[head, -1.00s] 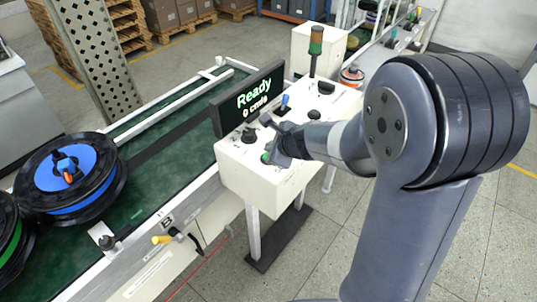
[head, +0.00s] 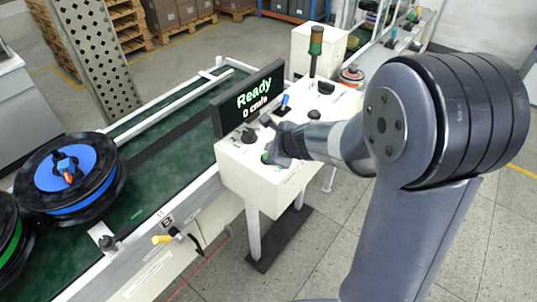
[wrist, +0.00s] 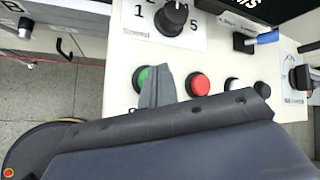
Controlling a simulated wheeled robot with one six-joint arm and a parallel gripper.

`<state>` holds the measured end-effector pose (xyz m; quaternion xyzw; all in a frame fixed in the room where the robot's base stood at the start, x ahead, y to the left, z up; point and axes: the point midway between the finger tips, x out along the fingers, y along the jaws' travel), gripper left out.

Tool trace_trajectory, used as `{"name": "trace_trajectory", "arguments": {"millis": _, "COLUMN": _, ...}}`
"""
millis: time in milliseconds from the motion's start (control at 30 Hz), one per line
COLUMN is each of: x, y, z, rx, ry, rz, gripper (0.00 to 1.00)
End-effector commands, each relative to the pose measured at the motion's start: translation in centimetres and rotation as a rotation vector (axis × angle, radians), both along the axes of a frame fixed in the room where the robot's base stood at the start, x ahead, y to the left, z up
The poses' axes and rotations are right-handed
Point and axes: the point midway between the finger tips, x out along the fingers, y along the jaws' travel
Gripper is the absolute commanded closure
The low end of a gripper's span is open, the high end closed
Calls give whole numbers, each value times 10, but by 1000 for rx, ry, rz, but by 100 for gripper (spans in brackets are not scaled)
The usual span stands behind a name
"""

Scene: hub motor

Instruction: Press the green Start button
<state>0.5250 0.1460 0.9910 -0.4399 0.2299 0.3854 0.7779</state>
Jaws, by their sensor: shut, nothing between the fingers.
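The green Start button (wrist: 142,76) shows in the wrist view on the white control panel (wrist: 120,65), partly hidden behind my gripper's fingers. In the head view a sliver of the green button (head: 265,158) shows just left of my gripper (head: 276,160). My gripper, also in the wrist view (wrist: 158,75), is shut and empty. Its tip is over or against the button's right side; I cannot tell whether it touches. The display (head: 250,98) reads "Ready" and "0 cm/s".
In the wrist view a red button (wrist: 198,84) sits right of my fingers, with a white button (wrist: 232,84) beyond it. A black speed knob (wrist: 172,17) stands above. A blue-handled switch (wrist: 262,38) is at upper right. The conveyor (head: 150,190) carries a blue reel (head: 70,180).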

Motion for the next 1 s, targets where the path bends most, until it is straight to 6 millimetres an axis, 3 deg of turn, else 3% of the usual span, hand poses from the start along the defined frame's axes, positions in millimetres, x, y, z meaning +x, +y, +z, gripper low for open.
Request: {"name": "trace_trajectory", "arguments": {"millis": 1000, "x": 0, "y": 0, "z": -10, "rx": 0, "ry": 0, "rz": 0, "gripper": 100}}
